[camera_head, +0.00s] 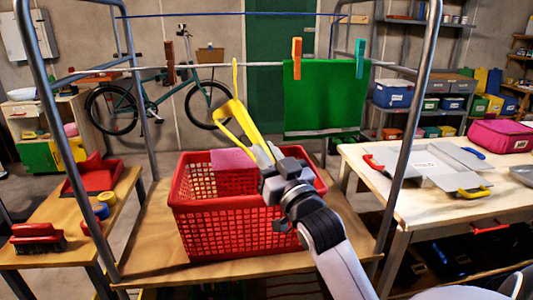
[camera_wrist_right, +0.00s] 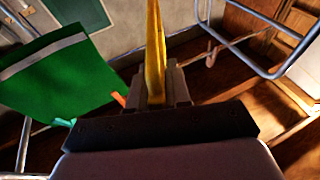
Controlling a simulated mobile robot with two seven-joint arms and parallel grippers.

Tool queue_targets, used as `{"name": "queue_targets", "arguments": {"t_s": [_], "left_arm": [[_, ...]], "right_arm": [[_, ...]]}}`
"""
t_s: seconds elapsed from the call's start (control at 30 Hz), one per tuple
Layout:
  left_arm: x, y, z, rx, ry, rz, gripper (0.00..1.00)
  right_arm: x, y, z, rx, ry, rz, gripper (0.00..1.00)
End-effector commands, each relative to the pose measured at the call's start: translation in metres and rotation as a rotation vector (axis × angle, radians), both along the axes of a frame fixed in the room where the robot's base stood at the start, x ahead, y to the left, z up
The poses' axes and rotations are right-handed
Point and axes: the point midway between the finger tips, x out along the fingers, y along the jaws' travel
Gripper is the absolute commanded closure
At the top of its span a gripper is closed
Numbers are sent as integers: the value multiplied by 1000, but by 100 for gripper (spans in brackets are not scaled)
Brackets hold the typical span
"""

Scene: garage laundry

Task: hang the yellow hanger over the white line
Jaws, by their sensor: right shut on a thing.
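The yellow hanger (camera_head: 238,118) is held tilted above the red basket, its hook up at the white line (camera_head: 205,66). The hook overlaps the line in the head view; I cannot tell whether it is over it or just in front. My right gripper (camera_head: 268,158) is shut on the hanger's lower part. In the right wrist view the hanger (camera_wrist_right: 154,50) rises from between the fingers of the right gripper (camera_wrist_right: 155,88). My left gripper is not in view.
A green cloth (camera_head: 320,100) hangs on the line to the right, with orange (camera_head: 297,58) and teal (camera_head: 360,58) clothespins. A brown clothespin (camera_head: 170,62) is to the left. The red basket (camera_head: 235,220) with a pink cloth (camera_head: 232,158) stands below, between metal frame posts (camera_head: 405,140).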

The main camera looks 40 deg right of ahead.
Motion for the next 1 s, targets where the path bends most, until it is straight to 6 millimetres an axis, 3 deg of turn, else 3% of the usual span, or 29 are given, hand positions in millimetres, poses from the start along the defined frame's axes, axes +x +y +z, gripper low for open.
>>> {"name": "queue_targets", "arguments": {"t_s": [0.17, 0.2, 0.27, 0.67, 1.0], "left_arm": [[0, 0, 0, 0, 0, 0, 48], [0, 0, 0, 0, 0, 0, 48], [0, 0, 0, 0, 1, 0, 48], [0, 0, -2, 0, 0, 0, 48], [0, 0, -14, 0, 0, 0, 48]], "right_arm": [[0, 0, 0, 0, -1, 0, 100], [0, 0, 0, 0, -1, 0, 72], [0, 0, 0, 0, -1, 0, 53], [-5, 1, -3, 1, 0, 0, 52], [-49, 10, -17, 0, 2, 0, 52]]}}
